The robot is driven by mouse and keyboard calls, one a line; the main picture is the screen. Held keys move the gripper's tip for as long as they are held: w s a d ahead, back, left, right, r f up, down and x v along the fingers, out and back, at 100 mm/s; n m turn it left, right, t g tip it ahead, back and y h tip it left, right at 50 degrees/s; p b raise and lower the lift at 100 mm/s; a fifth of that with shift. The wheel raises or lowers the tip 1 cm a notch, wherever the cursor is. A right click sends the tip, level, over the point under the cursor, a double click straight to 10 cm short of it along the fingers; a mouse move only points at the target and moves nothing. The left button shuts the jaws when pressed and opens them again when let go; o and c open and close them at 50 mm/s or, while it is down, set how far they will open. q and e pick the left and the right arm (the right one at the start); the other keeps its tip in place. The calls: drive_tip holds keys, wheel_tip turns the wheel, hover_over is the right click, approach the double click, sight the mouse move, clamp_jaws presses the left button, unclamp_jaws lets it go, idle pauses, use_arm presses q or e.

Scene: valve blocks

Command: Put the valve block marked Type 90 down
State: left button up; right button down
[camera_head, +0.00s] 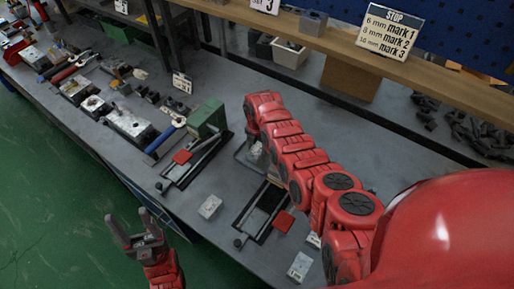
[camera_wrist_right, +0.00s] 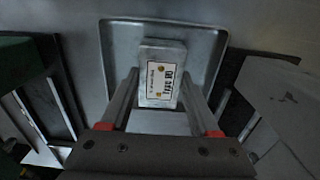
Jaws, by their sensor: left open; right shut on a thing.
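The valve block (camera_wrist_right: 173,48) is a small light-grey block with a white label, sideways in the right wrist view, that appears to read Type 90. My right gripper (camera_wrist_right: 160,88) is shut on it, one finger on each side. The block is over a grey metal tray (camera_wrist_right: 112,38); whether it touches the tray floor I cannot tell. In the head view, the tray (camera_head: 243,158) shows partly behind my right arm, which hides most of the right gripper. My left gripper (camera_head: 137,232) is open and empty, over the green floor in front of the bench.
Other light blocks lie at the bench front (camera_head: 210,206) and (camera_head: 300,266). A black frame with a lever (camera_head: 258,213) is nearby. A shelf with a sign (camera_head: 390,32) runs behind.

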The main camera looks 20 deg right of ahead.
sight(257, 149)
drive_tip(key=shift+f, duration=0.2)
drive_tip(key=shift+c, duration=0.6)
unclamp_jaws()
drive_tip(key=shift+r, duration=0.1)
drive_tip(key=shift+r, duration=0.15)
wheel_tip(257, 149, up, 9)
drive_tip(key=b, duration=0.2)
drive_tip(key=shift+f+b, duration=0.2)
drive_tip(key=shift+b, duration=0.1)
drive_tip(key=shift+r+p, duration=0.8)
drive_tip(key=shift+r, duration=0.9)
